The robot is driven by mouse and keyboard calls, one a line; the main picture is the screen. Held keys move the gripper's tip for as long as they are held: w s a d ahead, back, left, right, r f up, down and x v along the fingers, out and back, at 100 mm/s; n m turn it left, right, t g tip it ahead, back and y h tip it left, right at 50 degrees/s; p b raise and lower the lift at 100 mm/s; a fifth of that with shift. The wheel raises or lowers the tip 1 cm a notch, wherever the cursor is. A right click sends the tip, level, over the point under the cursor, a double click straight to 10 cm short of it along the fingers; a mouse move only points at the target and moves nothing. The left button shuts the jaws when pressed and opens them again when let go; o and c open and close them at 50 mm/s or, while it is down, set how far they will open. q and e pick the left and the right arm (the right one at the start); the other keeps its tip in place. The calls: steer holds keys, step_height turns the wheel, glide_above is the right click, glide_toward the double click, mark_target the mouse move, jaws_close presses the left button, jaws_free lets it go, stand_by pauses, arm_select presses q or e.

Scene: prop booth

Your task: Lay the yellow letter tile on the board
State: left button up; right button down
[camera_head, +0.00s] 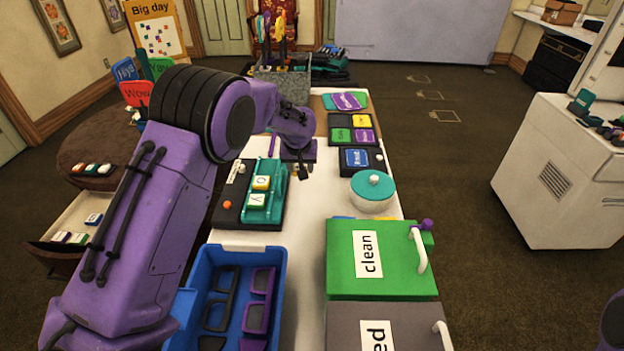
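A tile with a yellow face and a dark letter (261,183) sits in a teal rack (278,205), behind a white-faced letter tile (257,199). The rack stands on a black board-like base (232,205) on the white table. My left arm reaches in from the left, and its gripper (305,171) points down over the table, to the right of and a little beyond the yellow tile. It is apart from the tile, and its finger gap is too small to make out. My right gripper is out of view. Which surface is the task's board is unclear.
A black panel with yellow, green and purple squares (340,146) lies farther back. A white pot with a teal lid (372,190) stands at the right edge. Nearer are a blue crate of frames (282,275) and a green "clean" box (395,268). White table between rack and pot is clear.

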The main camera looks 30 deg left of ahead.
arm_select(q)
glide_above(311, 186)
steer(key=s+d, duration=0.1)
step_height(311, 186, down, 5)
steer(key=shift+s+f, duration=0.1)
steer(key=shift+s, duration=0.05)
steer(key=shift+a+f+p, duration=0.1)
steer(key=shift+f+p, duration=0.45)
steer(key=shift+f, duration=0.75)
steer(key=shift+f, duration=0.15)
steer(key=o, duration=1)
